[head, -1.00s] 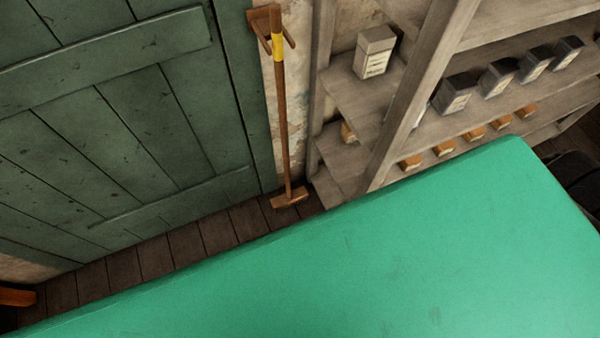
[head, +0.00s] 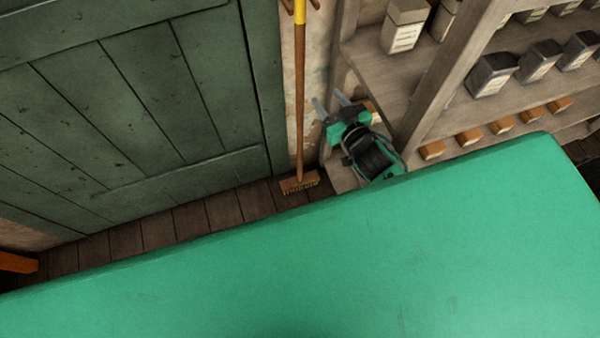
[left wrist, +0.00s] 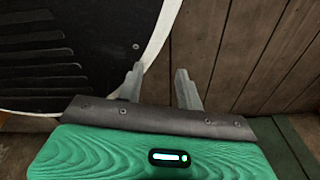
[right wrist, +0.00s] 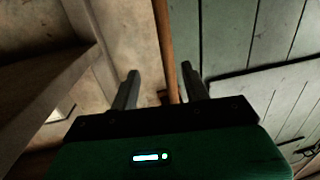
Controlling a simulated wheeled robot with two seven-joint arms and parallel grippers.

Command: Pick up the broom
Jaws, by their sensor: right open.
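The broom (head: 299,110) stands upright against the wall between the green door and the shelves. It has a brown wooden handle with a yellow band and a bristled head on the floor. Its top is cut off in the head view. My right gripper (head: 329,101) is open, just right of the handle in the head view. In the right wrist view the handle (right wrist: 163,35) runs down between the two open fingers (right wrist: 159,82); the fingers do not close on it. My left gripper (left wrist: 158,80) is open and empty, and is outside the head view.
Wooden shelves (head: 440,105) with boxes and tins stand right of the broom, close to my right gripper. The green plank door (head: 130,100) is on the left. A round black object with a pale rim (left wrist: 70,55) is near my left gripper.

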